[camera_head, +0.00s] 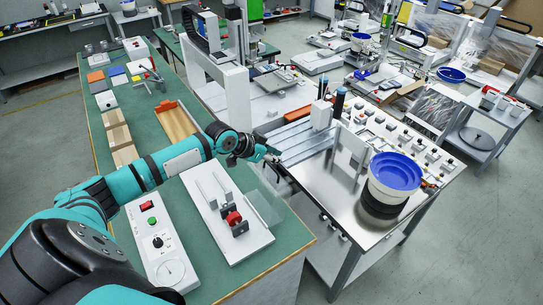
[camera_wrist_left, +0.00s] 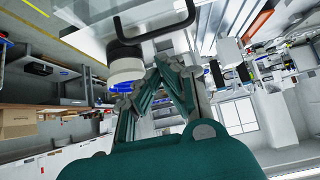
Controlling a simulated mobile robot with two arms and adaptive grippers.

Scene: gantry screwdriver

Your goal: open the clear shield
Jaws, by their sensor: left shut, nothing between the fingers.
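The clear shield (camera_head: 270,203) is a see-through panel at the right side of a white base plate (camera_head: 245,246) on the green bench. It is faint, and its exact tilt is hard to tell. On the plate are a red part (camera_head: 233,218) in dark holders and two pale rods. My left gripper (camera_head: 272,154) is above the bench edge, behind the shield and apart from it as far as I can see. In the left wrist view its fingers (camera_wrist_left: 157,73) meet at the tips with nothing between. A black bar handle (camera_wrist_left: 155,37) shows beyond the fingertips.
A control box (camera_head: 155,240) with green and red buttons stands left of the plate. An orange tray (camera_head: 178,125) lies farther back. A metal table with a blue bowl feeder (camera_head: 396,172) stands to the right, across a gap from the bench.

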